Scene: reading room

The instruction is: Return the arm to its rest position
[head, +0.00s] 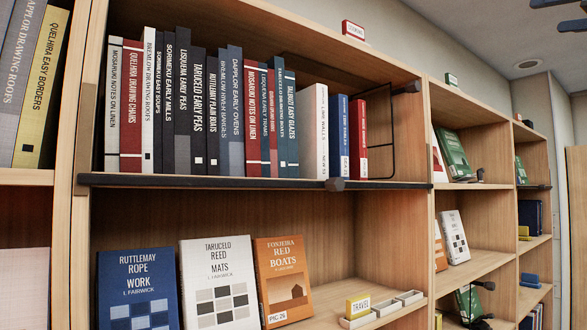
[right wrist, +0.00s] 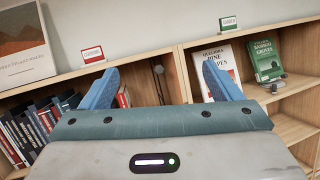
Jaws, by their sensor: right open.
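My right gripper shows at the top right corner of the head view (head: 573,15), as dark finger shapes cut off by the frame edge. In the right wrist view the same gripper (right wrist: 160,80) has two blue fingers spread wide apart with nothing between them. It is raised in front of the upper part of the bookcase (right wrist: 165,60), and the shelf top and signs show behind it. My left gripper is in neither view.
The wooden bookcase (head: 400,75) runs along the wall. Its upper shelf holds a row of upright books (head: 235,110) and a wire bookend (head: 378,140). A framed picture (right wrist: 25,45) stands on the bookcase top.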

